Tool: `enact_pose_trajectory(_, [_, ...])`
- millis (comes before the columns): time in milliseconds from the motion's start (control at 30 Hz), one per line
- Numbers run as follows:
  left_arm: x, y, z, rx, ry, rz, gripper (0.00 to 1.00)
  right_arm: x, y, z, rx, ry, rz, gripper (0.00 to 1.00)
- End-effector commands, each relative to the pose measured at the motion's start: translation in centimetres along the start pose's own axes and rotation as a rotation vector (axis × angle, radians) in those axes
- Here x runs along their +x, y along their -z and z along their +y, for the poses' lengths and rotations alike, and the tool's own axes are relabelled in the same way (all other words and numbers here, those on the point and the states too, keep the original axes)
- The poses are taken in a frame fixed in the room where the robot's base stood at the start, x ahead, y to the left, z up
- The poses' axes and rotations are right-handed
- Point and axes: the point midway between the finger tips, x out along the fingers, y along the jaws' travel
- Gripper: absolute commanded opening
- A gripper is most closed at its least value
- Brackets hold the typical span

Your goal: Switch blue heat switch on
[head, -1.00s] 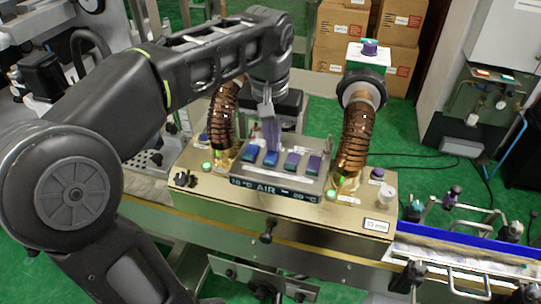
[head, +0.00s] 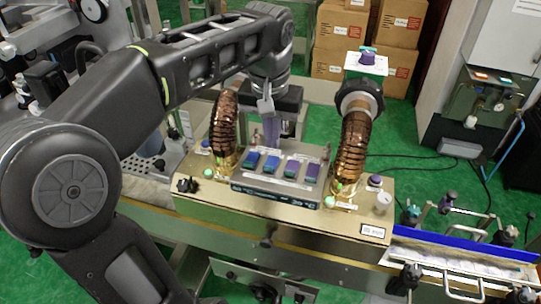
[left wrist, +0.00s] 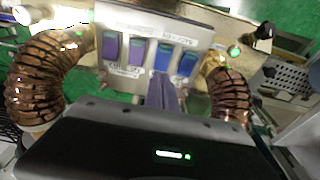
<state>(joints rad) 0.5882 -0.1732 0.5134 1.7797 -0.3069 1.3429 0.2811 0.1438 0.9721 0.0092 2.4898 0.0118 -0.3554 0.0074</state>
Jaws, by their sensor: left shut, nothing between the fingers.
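The switch panel (head: 284,186) on the machine carries two blue rocker switches, a left one (head: 253,160) and one beside it (head: 271,164), with two purple switches (head: 302,170) to their right. In the left wrist view the blue switches (left wrist: 174,60) are right of the purple ones. The labels are too small to read, so I cannot tell which blue switch is the heat one or its position. My left gripper (head: 271,132) is shut and empty, just behind the panel and apart from the switches. Its purple fingers (left wrist: 162,95) point toward them. My right gripper is not in view.
Two copper ribbed hoses (head: 222,125) (head: 354,145) rise on either side of the panel. A black knob (head: 187,185), green lights and a small clear cup (head: 383,202) are on the machine top. A conveyor (head: 465,262) is at right.

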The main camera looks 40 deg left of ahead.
Motion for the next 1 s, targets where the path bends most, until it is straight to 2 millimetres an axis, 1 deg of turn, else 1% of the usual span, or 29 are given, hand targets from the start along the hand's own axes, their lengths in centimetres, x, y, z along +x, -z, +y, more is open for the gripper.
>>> enact_pose_trajectory(33, [-0.9, 0.1, 0.0, 0.0, 0.0, 0.0, 0.0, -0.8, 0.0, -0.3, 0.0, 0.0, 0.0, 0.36])
enact_pose_trajectory(100, [-1.5, 0.2, 0.0, 0.0, 0.0, 0.001, 0.0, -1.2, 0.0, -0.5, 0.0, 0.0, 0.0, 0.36])
enact_pose_trajectory(367, [-3.2, 0.5, 0.0, 0.0, 0.0, 0.0, 0.0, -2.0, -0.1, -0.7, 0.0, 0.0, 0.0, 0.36])
enact_pose_trajectory(1000, [-3.3, 0.5, 0.0, 0.0, 0.0, 0.0, 0.0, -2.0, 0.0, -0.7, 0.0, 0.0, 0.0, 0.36])
